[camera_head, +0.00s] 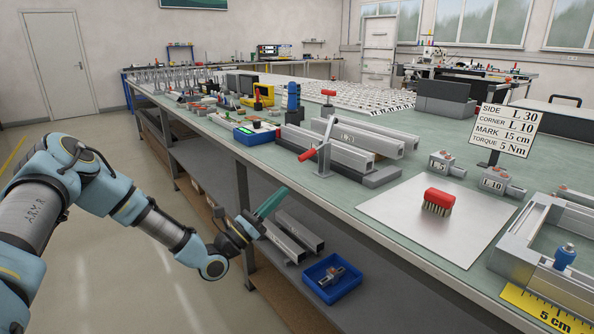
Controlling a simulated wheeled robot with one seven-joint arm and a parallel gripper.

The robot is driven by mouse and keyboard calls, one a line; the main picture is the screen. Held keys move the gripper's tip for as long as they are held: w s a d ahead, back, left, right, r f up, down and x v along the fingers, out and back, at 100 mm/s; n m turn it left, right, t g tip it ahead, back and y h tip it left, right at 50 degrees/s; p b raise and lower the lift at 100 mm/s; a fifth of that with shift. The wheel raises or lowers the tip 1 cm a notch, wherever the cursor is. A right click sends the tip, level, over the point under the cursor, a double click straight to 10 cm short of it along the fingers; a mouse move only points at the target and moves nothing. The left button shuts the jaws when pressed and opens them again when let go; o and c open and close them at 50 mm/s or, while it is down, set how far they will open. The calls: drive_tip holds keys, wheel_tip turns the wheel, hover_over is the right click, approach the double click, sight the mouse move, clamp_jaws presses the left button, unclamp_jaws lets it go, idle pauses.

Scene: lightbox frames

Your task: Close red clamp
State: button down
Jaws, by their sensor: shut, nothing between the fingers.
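A clamp with a red handle (308,154) and a grey metal lever (326,137) stands at the near end of grey aluminium profiles on the workbench. Its red handle points left, out toward the bench's front edge. I cannot tell whether the clamp presses on a profile. My gripper (284,190) has teal fingers and is shut with nothing in it. It is in front of the bench edge, below and left of the clamp, apart from it.
The bench's front edge lies between my gripper and the clamp. A metal plate (385,222) with a red brush (438,199) is to the right. A blue bin (332,278) and more profiles (298,229) are on the lower shelf.

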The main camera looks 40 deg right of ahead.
sight(303, 182)
drive_tip(key=shift+w+f+n+t, duration=0.1)
drive_tip(key=shift+w+n+t, duration=0.2)
drive_tip(key=shift+n+t, duration=0.1)
drive_tip(key=shift+d, duration=0.1)
drive_tip(key=p+x, duration=0.2)
drive_tip(key=x, duration=0.8)
drive_tip(key=shift+a+r+y+p, duration=0.2)
drive_tip(key=shift+r+y+p, duration=0.15)
drive_tip(key=shift+p, duration=0.45)
